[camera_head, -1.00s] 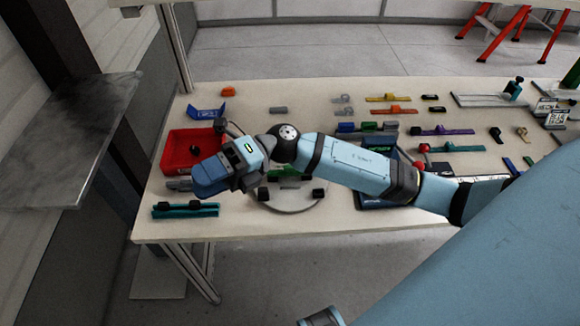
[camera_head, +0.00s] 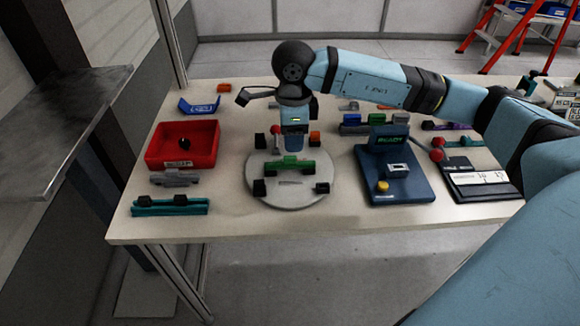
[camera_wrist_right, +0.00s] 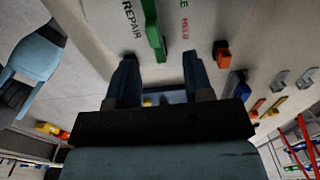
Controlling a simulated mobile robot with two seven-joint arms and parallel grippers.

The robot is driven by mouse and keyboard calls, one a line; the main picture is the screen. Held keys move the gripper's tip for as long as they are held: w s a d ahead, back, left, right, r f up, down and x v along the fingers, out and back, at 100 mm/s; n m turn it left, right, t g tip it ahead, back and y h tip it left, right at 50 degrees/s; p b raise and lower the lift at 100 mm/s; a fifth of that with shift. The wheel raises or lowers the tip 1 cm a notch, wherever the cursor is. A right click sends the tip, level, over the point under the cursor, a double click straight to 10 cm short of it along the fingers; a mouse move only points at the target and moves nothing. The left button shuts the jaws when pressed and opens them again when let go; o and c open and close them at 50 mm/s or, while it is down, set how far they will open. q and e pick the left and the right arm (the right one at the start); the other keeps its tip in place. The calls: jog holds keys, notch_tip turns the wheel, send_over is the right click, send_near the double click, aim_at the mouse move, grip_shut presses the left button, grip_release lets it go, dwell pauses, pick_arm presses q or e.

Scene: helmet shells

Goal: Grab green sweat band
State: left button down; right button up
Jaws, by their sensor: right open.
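The green sweat band (camera_head: 290,166) is a long, low green piece with raised blocks, lying on the round grey plate (camera_head: 262,190) on the table. My right gripper (camera_head: 294,148) points down just behind and above it. In the right wrist view the green band (camera_wrist_right: 153,32) is ahead of the parted fingers of my right gripper (camera_wrist_right: 160,65), with nothing between them. The head view does not clearly show whether fingers and band touch. My left gripper is not in view.
Black blocks (camera_head: 260,188) and an orange block (camera_head: 314,138) stand on the plate around the band. A red tray (camera_head: 205,155) and a teal rail (camera_head: 170,207) are to the left. A dark blue stand (camera_head: 402,190) is to the right. The table's front edge is close.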

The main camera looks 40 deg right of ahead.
aim_at(290, 157)
jog(key=f, duration=0.5)
jog(key=a+f+b, duration=0.1)
jog(key=f, duration=0.2)
jog(key=shift+s+f, duration=0.1)
grip_shut()
